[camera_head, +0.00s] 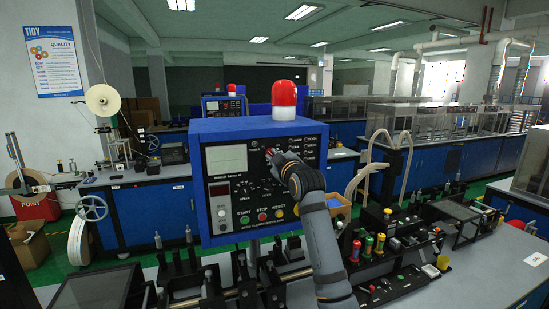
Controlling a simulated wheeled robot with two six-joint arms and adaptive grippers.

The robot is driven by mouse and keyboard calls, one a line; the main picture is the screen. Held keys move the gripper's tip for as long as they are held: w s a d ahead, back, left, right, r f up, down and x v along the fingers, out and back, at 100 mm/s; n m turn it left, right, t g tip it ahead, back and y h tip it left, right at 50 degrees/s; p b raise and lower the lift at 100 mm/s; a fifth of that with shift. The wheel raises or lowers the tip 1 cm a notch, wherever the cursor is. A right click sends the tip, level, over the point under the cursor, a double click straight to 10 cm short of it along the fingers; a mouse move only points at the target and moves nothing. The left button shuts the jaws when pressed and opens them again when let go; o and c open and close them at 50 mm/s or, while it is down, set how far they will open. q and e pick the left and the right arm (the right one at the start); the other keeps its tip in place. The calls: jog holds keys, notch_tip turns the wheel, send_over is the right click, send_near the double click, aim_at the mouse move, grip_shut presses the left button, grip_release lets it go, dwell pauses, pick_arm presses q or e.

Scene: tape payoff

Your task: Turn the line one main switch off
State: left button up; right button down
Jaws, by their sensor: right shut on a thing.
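A blue control box (198,175) stands in the middle of the view with a red beacon (284,95) on top. Its dark front panel has a pale screen (227,159), several small knobs and START, STOP and RESET buttons (262,216) along the bottom. My right arm rises from below, and my right gripper (273,157) is at the panel's upper middle, right of the screen. It is shut on what appears to be the main switch, a small control with some red showing. The gripper mostly hides the switch, so I cannot tell its position. My left gripper is out of view.
A workbench (470,267) with black fixtures and coloured spools lies below and to the right. A second box with a red beacon (231,89) stands behind. A cream reel (103,100) and a handwheel (91,208) are at left. Blue cabinets line the back.

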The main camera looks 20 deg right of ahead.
dwell(0.3)
jog(key=c, duration=1.4)
grip_release()
jog(key=shift+s, duration=0.1)
jog(key=s, duration=1.1)
jog(key=shift+s+d, duration=0.2)
jog(key=shift+s, duration=0.15)
